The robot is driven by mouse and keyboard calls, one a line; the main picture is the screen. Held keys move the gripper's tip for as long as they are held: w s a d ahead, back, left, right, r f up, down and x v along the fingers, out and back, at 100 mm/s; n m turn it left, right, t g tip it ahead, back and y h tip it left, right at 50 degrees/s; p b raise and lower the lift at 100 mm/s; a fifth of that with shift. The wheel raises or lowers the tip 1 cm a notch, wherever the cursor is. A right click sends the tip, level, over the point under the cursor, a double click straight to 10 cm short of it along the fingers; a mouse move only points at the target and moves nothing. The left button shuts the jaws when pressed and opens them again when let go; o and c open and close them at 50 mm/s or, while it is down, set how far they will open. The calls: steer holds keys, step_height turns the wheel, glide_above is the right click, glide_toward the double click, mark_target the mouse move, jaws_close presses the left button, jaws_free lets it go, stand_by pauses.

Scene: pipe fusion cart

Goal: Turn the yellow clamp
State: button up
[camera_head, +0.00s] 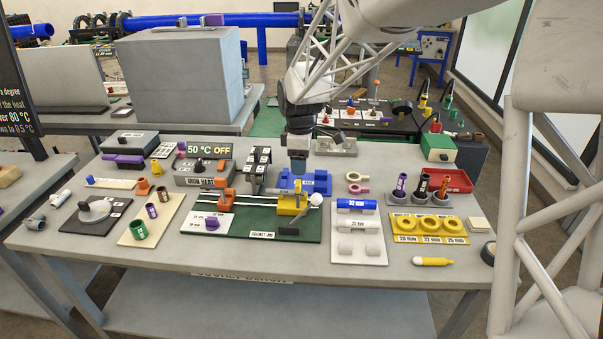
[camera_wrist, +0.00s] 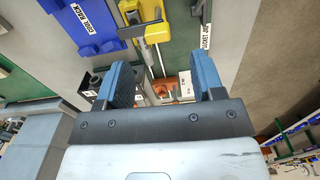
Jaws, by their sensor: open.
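The yellow clamp (camera_head: 288,208) stands on the green jig board (camera_head: 262,226) at the front middle of the table. A grey bar with a pale round knob (camera_head: 316,199) sits at its right side. My gripper (camera_head: 298,172) points down just behind and above the clamp, open, with nothing seen between its fingers. In the wrist view, the blue fingers (camera_wrist: 163,76) are apart. The yellow clamp (camera_wrist: 152,12) with its grey bar (camera_wrist: 158,32) lies above and between the fingers there, apart from them as far as I can tell. My gripper partly hides the area behind the clamp.
A blue cool rack (camera_head: 318,182) stands close behind the clamp. An orange clamp (camera_head: 226,199) is to the left on the jig. A white tray (camera_head: 358,249) with pipe pieces and a yellow ring holder (camera_head: 428,238) lie to the right. The table's front edge is clear.

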mark_target(298, 182)
steer(key=shift+w+a+f, duration=0.25)
steer(key=shift+a, duration=0.15)
steer(key=shift+f, duration=0.1)
steer(key=shift+f, duration=3.8)
steer(key=c, duration=0.9)
